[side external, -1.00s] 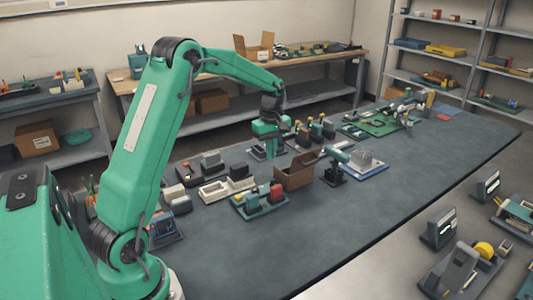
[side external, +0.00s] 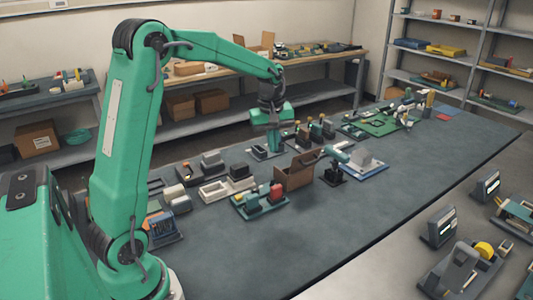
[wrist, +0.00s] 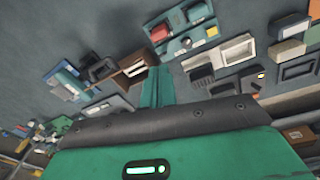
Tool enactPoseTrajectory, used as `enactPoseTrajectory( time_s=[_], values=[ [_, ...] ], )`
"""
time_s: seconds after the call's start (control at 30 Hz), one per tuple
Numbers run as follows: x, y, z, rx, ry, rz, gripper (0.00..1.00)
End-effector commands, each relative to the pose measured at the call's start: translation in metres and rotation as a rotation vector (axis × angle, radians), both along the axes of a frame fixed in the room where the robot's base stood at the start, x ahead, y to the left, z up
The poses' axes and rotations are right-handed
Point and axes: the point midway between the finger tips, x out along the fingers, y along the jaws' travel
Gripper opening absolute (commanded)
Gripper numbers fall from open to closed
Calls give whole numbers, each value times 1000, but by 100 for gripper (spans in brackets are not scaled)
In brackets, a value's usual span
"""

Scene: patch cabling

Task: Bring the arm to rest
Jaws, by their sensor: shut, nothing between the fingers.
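My gripper (side external: 273,140) is at the end of the green arm and points down above the back part of the dark table (side external: 340,230). Its narrow green fingers are together with nothing held. In the wrist view my gripper (wrist: 158,88) reaches out past the green housing over the table and its small items. The tips are near a small dark tray with a light frame (side external: 262,153), and I cannot tell whether they touch it.
A brown open box (side external: 294,172) stands right of my gripper. A white tray (side external: 213,191), a red-and-green fixture (side external: 262,200) and a green board (side external: 380,122) lie around. The table's front right is clear. Shelves (side external: 440,75) stand behind.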

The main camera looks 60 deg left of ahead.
Motion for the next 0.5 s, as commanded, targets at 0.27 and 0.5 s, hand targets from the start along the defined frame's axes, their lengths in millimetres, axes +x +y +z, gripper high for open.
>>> enactPoseTrajectory(
  time_s=[0.27, 0.5],
  values=[
    [-39, -44, 41, 50, -74, -263, 0],
    [-77, -77, 63, 100, -134, -486, 0]
  ],
)
